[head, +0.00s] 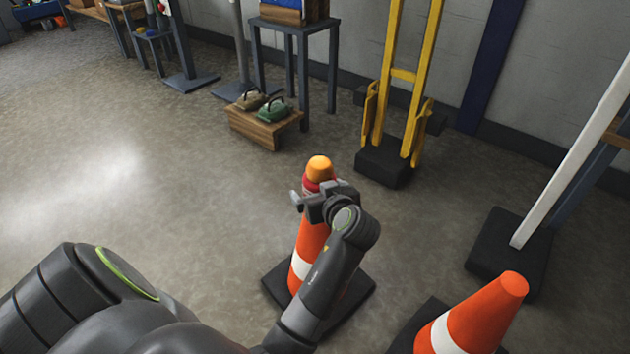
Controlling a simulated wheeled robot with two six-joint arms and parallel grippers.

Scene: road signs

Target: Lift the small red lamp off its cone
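The lamp (319,168) has an orange dome on a red body and sits at the top of an orange cone with a white band (304,250). The cone stands upright on a dark square base. My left gripper (318,196) is at the lamp's red body, just above the cone's tip. One pale finger shows left of the lamp; the other side is partly hidden by the gripper's own body. I cannot tell whether the fingers touch the lamp. My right gripper is not in view.
A second cone (475,320), without a lamp, stands at the lower right. A yellow hand-truck-like frame (402,76) and a white post on a black base (512,252) stand beyond. A wooden box (262,129) holds two weights. Open floor lies to the left.

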